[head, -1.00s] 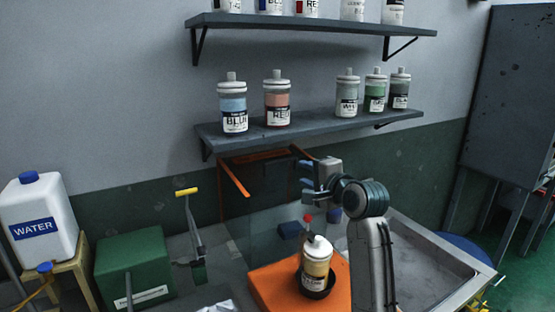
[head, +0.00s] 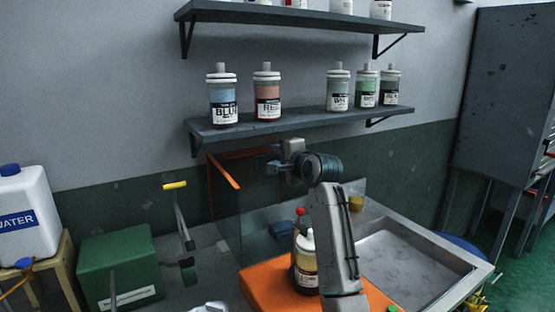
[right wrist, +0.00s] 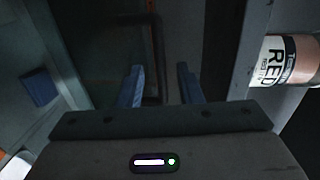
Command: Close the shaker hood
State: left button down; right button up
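The shaker hood (head: 225,171) shows orange bars and clear dark panels, raised at the back of the bench behind the orange shaker base (head: 262,284). A bottle with a white cap and a tan label (head: 306,262) stands upright on the base, partly hidden by my right arm. My right gripper (head: 272,167) is beside the hood's upper right part. In the right wrist view its two blue fingers (right wrist: 160,75) are apart, with a dark bar (right wrist: 153,40) showing beyond and between them. I cannot tell whether they touch it. My left gripper is out of view.
A wall shelf (head: 300,122) with several paint bottles hangs just above my right gripper. The red bottle (right wrist: 285,60) is near it in the wrist view. A steel sink (head: 400,262) is at right.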

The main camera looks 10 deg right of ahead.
grip_shut()
